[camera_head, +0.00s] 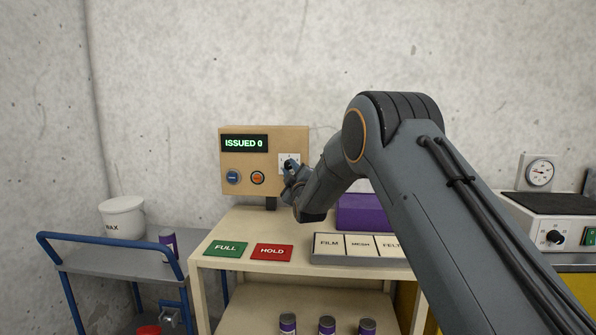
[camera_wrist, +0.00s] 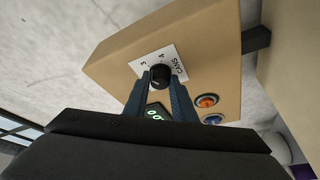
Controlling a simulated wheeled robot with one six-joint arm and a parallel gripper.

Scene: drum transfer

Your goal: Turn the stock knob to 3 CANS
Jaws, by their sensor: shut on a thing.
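The stock knob (camera_wrist: 160,73) is a black round knob on a white label plate (camera_wrist: 139,66) that reads CANS, with 3 and 4 legible in the wrist view. The plate is on a tan control box (camera_head: 236,158) whose display (camera_head: 244,143) reads ISSUED 0. My gripper (camera_wrist: 162,86) is shut on the knob, one dark blue finger on each side of it. In the head view my gripper (camera_head: 290,168) covers the knob and part of the plate. I cannot tell which number the knob points to.
A blue button (camera_head: 232,177) and an orange button (camera_head: 257,178) sit left of the knob. Below are a green FULL card (camera_head: 226,248), a red HOLD card (camera_head: 271,252) and a FILM, MESH, FELT tray (camera_head: 320,260). A blue-railed cart (camera_head: 100,262) stands left.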

